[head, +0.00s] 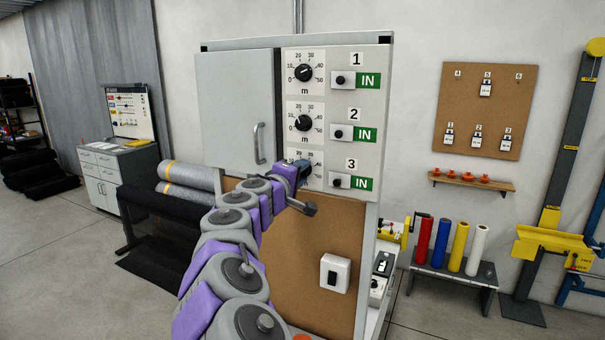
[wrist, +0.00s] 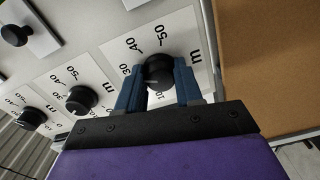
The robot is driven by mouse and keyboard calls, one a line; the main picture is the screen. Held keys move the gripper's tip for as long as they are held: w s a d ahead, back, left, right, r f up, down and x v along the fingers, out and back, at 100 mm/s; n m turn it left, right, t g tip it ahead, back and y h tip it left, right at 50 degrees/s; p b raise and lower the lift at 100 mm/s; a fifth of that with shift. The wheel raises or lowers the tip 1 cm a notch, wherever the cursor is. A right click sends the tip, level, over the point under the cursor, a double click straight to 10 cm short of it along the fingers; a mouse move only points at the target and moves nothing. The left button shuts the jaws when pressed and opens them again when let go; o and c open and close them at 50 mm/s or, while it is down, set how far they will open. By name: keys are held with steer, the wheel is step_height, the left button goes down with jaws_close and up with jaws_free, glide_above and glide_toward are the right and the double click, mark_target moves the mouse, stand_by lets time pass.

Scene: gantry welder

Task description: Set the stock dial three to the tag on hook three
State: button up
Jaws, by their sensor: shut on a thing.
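Stock dial three (wrist: 158,70) is a black round knob on a white scale plate, lowest of three dials on the panel. My gripper (wrist: 160,82) is shut on this knob, one blue finger on each side. A pale pointer mark shows low on the knob, but its exact reading cannot be told. In the head view my gripper (head: 298,170) covers the knob; part of its scale plate (head: 317,157) shows. The tag on hook three (head: 506,141) hangs at the lower right of the cork board (head: 451,92); its writing is too small to read.
Dial two (head: 303,123) and dial one (head: 303,73) sit above, each with a green IN sign beside it. Dial three's row has a small black knob (head: 337,181) and an IN sign (head: 362,183). A cabinet door with a handle (head: 259,143) is left of the dials.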

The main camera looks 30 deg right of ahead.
steer(key=o, duration=0.6)
steer(key=shift+w+a, duration=0.1)
steer(key=shift+a, duration=0.05)
steer(key=o, duration=0.4)
steer(key=shift+w+a, duration=0.1)
steer(key=shift+a, duration=0.2)
steer(key=shift+o, duration=0.2)
steer(key=shift+s, duration=0.2)
steer(key=v, duration=1.7)
steer(key=shift+a+b, duration=0.35)
steer(key=shift+b, duration=0.1)
steer(key=shift+f, duration=0.1)
